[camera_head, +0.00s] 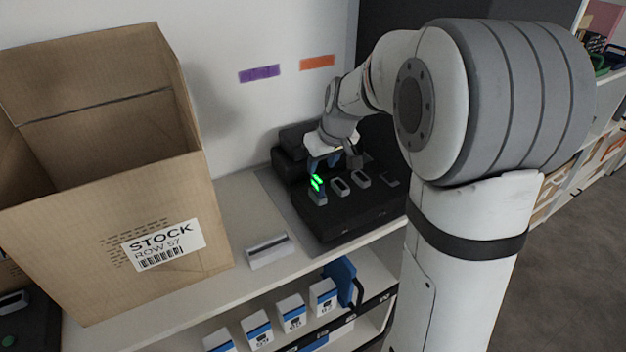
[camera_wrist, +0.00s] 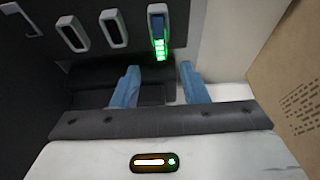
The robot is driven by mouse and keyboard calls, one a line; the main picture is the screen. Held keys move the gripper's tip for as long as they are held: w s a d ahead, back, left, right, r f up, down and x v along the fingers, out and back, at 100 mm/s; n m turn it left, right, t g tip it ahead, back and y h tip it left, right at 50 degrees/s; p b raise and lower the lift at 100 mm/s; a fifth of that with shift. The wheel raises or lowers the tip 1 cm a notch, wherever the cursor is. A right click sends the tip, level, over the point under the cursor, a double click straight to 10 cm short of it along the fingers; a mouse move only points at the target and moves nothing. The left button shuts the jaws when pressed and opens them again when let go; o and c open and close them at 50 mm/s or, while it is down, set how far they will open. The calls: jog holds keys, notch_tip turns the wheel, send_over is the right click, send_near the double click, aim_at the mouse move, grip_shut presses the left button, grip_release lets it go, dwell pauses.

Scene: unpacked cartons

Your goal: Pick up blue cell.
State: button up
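The blue cell (camera_wrist: 157,27) stands in a pale-framed slot of a black dock, with lit green bars on it. In the head view, the cell (camera_head: 317,190) is at the dock's left end, its green lights glowing. My gripper (camera_wrist: 161,70) is open and empty, its two blue fingers apart. In the wrist view the cell lies just beyond the fingertips, roughly in line with the gap between them. In the head view, my gripper (camera_head: 325,160) hangs over the dock (camera_head: 352,222), behind the cell. Its fingers are partly hidden there.
More pale-framed slots (camera_head: 340,187) lie right of the cell on the dock. A large open cardboard carton (camera_head: 70,225) stands at left. A small white and grey box (camera_head: 270,250) lies on the shelf between them. Small white and blue boxes (camera_head: 291,312) stand below.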

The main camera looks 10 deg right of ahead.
aim_at(318, 180)
jog(key=x, duration=0.2)
jog(key=p+x, duration=0.1)
jog(key=x, duration=0.2)
jog(key=s+x, duration=0.1)
jog(key=x, duration=0.1)
jog(key=shift+w+f, duration=0.2)
jog(key=shift+f, duration=0.3)
jog(key=shift+c, duration=0.3)
grip_shut()
